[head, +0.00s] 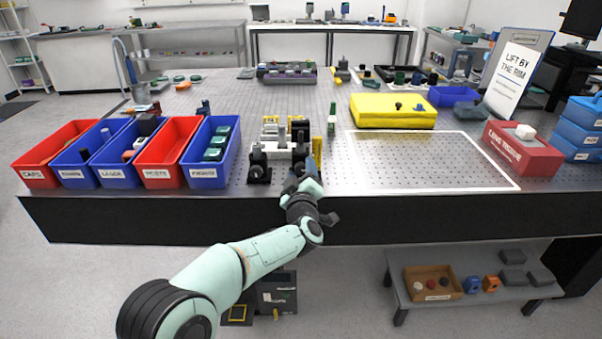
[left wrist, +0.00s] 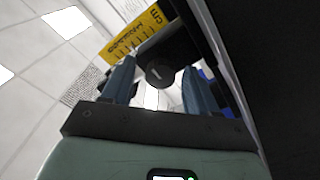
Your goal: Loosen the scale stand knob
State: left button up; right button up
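In the left wrist view a round dark knob (left wrist: 160,73) sits on a dark post, between the fingertips of my left gripper (left wrist: 158,82). A yellow scale (left wrist: 134,35) with black marks and "cm" stands behind it at the upper left. The two blue-grey fingers are apart, with visible gaps beside the knob. In the head view my left gripper (head: 304,178) is at the bench's front edge, at the near side of the stand with a yellow strip (head: 317,146). The knob is hidden there by the gripper. My right gripper is in neither view.
Red and blue bins (head: 205,172) line the bench to the left. A dark post mount (head: 259,170) stands close left of the gripper. A white-outlined area (head: 425,165) to the right is clear. A red box (head: 522,158) and a yellow case (head: 392,111) stand farther right and behind.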

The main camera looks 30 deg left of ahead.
pick_arm(q)
jog(key=v, duration=1.3)
jog(key=shift+s+d+p, duration=0.15)
jog(key=shift+s+p, duration=0.05)
jog(key=shift+p, duration=0.25)
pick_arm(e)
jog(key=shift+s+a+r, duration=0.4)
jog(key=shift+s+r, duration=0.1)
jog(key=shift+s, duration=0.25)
